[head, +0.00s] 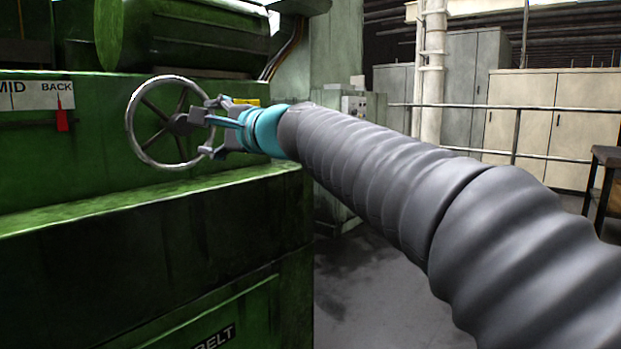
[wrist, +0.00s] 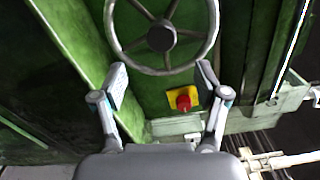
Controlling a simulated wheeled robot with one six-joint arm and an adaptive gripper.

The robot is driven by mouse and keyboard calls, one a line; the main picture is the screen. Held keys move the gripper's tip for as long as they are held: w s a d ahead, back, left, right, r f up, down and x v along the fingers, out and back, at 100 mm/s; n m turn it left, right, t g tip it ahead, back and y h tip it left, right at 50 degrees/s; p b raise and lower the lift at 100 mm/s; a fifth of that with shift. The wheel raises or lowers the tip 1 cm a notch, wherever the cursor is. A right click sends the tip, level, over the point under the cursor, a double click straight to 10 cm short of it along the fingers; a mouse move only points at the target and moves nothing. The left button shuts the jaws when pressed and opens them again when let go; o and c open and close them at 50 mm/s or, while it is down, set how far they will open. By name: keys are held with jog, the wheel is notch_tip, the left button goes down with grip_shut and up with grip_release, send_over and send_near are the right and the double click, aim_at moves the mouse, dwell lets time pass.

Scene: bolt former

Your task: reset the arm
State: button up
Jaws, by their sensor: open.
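My gripper (head: 208,125) is at the end of my outstretched grey-sleeved arm, in front of the green machine in the head view. In the wrist view my gripper (wrist: 161,85) has its two fingers spread wide with nothing between them. A metal handwheel (head: 150,158) with spokes stands on the machine's side, close to the fingertips. It also shows in the wrist view (wrist: 163,68), past the fingertips. In the head view the fingers overlap the wheel's right side. I cannot tell whether they touch it.
The green machine (head: 120,245) fills the left, with a ledge below the wheel. A scale with a red pointer (head: 62,118) is left of the wheel. A red button on a yellow plate (wrist: 183,101) lies below the wheel in the wrist view. Grey floor (head: 365,290), a railing and cabinets (head: 550,120) are right.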

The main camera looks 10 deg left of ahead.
notch_tip(320, 180, down, 11)
jog(key=s+n+g+h, duration=0.2)
jog(key=n+h, duration=0.1)
jog(key=n, duration=0.2)
jog(key=s+d+f+n+g+h+p, duration=0.1)
jog(key=s+d+f+n+h+p, duration=0.2)
jog(key=d+f, duration=0.8)
jog(key=s+d+f+n+h+p, duration=0.1)
jog(key=s+d+f+h, duration=0.15)
jog(key=d, duration=0.55)
jog(key=s+d+f+n+h, duration=0.15)
jog(key=s+d+f, duration=0.25)
jog(key=d, duration=0.4)
jog(key=s+d+f+h+p, duration=0.1)
jog(key=s+d+f+h, duration=0.25)
jog(key=d, duration=0.45)
jog(key=s+d+m+h+p, duration=0.1)
jog(key=s+d+p, duration=0.1)
jog(key=d, duration=0.4)
jog(key=s+d+r+m+h+p, duration=0.1)
jog(key=s+d, duration=0.4)
jog(key=d, duration=0.2)
jog(key=shift+m+t+h+p, duration=0.35)
jog(key=shift+t, duration=0.05)
